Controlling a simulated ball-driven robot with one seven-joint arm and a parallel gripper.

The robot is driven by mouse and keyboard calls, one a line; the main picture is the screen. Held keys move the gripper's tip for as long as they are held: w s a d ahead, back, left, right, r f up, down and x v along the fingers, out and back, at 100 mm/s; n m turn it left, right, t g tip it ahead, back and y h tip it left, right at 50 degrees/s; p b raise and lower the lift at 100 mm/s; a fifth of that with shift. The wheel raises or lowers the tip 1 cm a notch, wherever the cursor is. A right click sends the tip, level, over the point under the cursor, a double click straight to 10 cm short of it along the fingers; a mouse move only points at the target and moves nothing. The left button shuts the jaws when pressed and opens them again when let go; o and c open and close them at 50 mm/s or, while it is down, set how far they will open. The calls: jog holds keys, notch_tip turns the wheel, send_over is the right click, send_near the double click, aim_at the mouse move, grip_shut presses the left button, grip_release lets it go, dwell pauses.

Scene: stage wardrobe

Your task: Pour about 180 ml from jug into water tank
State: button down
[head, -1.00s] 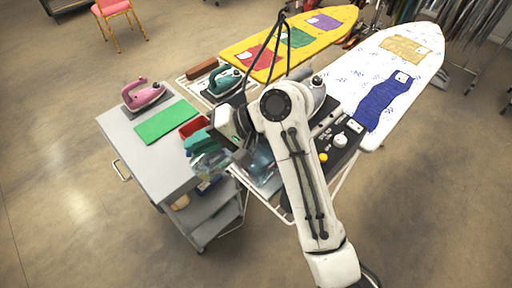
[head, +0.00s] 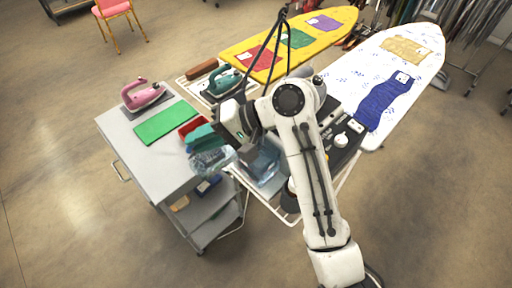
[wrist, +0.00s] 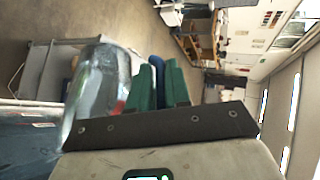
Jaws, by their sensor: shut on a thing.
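My gripper (head: 210,136) is shut on the jug's handle; the fingertips are partly hidden. The water tank (head: 267,164) is a clear bluish box right of the jug, partly hidden behind my arm. In the wrist view the jug's clear body (wrist: 98,88) leans beside the teal parts, and a bluish clear wall, seemingly the tank (wrist: 28,148), shows at lower left. I cannot make out a stream or the water level.
The cart top (head: 150,165) holds a pink iron (head: 143,95), a green mat (head: 166,122) and a red tray (head: 190,127). A teal iron (head: 222,82) rests behind my gripper. A yellow ironing board (head: 260,55) and a white one (head: 400,75) stand behind. Floor at left is open.

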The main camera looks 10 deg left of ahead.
aim_at(193, 164)
jog(key=shift+w+d+r+y+b, duration=0.25)
jog(key=shift+d+r+y+b, duration=0.15)
jog(key=shift+y+b, duration=0.1)
dwell(0.8)
jog(key=shift+s+a+p, duration=0.2)
jog(key=shift+a+p, duration=0.1)
jog(key=shift+p, duration=0.25)
jog(key=f+h+p, duration=0.1)
jog(key=s+a+f+h+p, duration=0.1)
jog(key=shift+s+a+n+t+h, duration=0.15)
jog(key=shift+a+n+t+h, duration=0.15)
jog(key=shift+t+h, duration=0.1)
jog(key=shift+f, duration=0.55)
jog(key=shift+s+a+f+n+t+h, duration=0.15)
jog(key=shift+s+a+f+t+h, duration=0.15)
jog(key=shift+f+h, duration=0.35)
jog(key=shift+s+a+f+n+t+h, duration=0.15)
jog(key=shift+a+f+t+h, duration=0.25)
jog(key=shift+f, duration=0.3)
